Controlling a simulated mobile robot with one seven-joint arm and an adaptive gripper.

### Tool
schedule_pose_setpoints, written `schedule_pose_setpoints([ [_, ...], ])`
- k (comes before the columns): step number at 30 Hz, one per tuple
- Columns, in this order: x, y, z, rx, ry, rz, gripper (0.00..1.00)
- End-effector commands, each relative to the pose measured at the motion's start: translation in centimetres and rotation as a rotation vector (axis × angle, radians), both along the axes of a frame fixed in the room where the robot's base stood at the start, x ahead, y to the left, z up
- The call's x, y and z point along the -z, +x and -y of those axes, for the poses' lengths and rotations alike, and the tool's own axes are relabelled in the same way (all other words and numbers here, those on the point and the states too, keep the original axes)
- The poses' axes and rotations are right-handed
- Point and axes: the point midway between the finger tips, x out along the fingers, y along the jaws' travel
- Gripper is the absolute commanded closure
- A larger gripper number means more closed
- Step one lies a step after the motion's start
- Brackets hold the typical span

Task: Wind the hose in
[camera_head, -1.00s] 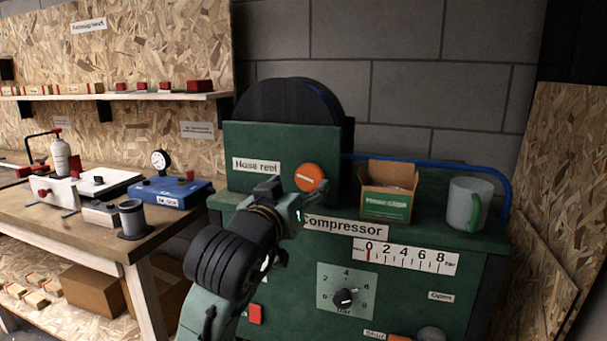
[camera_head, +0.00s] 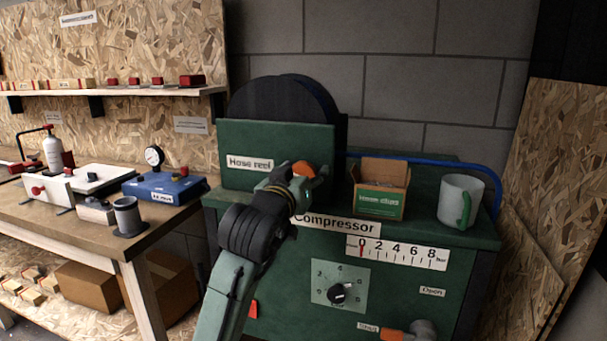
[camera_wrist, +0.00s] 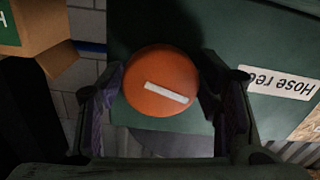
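The hose reel (camera_head: 290,100) is a dark drum behind a green panel (camera_head: 270,140) labelled "Hose reel", on top of the green compressor. An orange round knob (camera_head: 304,168) with a white bar sits on the panel, and it shows in the wrist view (camera_wrist: 160,78). My gripper (camera_head: 302,178) is at the knob. In the wrist view its fingers (camera_wrist: 161,92) are spread, one on each side of the knob; I cannot tell whether they touch it. The blue hose (camera_head: 420,160) runs right from behind the panel and bends down past the compressor's right end.
An open cardboard box (camera_head: 380,190) and a grey mug (camera_head: 456,200) with a green handle stand on the compressor top, right of my gripper. A scale and dial (camera_head: 340,287) are on its front. A workbench (camera_head: 80,225) with tools stands at the left.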

Motion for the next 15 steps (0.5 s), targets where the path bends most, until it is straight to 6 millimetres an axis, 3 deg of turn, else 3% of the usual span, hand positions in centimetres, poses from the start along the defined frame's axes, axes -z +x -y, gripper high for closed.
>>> schedule_pose_setpoints([
  [15,-0.02,-0.02,-0.02,0.000,0.000,0.000,0.78],
])
